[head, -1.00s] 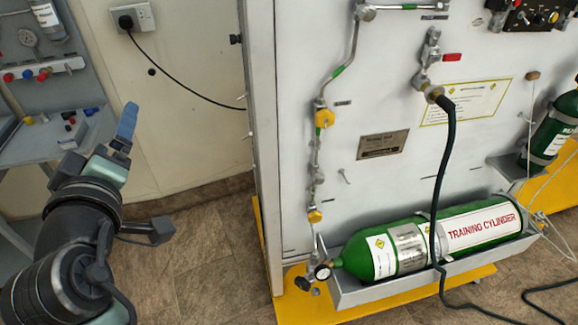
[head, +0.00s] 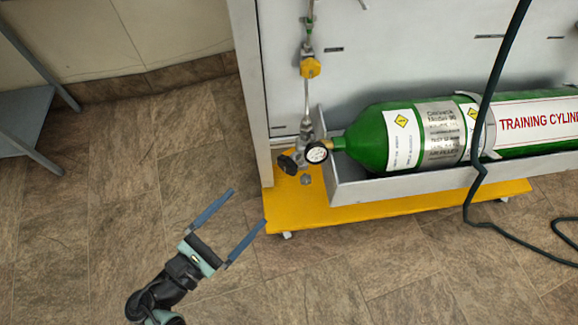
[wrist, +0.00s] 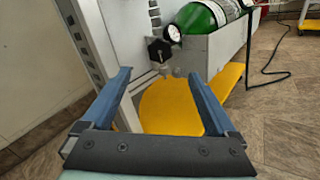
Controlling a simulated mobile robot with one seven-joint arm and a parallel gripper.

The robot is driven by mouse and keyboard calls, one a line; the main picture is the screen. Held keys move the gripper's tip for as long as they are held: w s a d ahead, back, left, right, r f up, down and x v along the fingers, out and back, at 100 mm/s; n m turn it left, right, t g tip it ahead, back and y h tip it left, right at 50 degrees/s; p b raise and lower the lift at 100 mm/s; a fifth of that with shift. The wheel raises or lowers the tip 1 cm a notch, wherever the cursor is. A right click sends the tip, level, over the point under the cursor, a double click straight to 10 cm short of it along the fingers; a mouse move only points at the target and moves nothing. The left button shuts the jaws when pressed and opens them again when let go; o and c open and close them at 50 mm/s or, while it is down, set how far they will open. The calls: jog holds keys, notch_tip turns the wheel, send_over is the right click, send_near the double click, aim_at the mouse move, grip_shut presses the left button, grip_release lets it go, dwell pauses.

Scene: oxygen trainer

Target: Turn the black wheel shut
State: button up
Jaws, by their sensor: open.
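The black wheel (head: 288,164) sits on the valve at the left end of the green training cylinder (head: 372,140), just left of a round pressure gauge (head: 317,153). In the wrist view the black wheel (wrist: 158,49) shows beyond and between my fingers, near the top, beside the gauge (wrist: 172,33). My gripper (head: 250,207) is open and empty, its two blue fingers spread, below and left of the wheel and apart from it. In the wrist view my gripper (wrist: 160,88) points toward the yellow base and valve.
The cylinder lies in a grey tray (head: 400,190) on a yellow base (head: 305,214). A yellow hex fitting (head: 310,67) is on the pipe above the wheel. A dark hose (head: 482,140) hangs in front of the cylinder.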

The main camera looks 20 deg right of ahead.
aim_at(285, 167)
jog(key=b+x, duration=0.3)
jog(key=x, duration=0.9)
jog(key=shift+w+d, duration=0.2)
jog(key=shift+d, duration=0.15)
jog(key=c, duration=1.4)
jog(key=shift+o, duration=0.2)
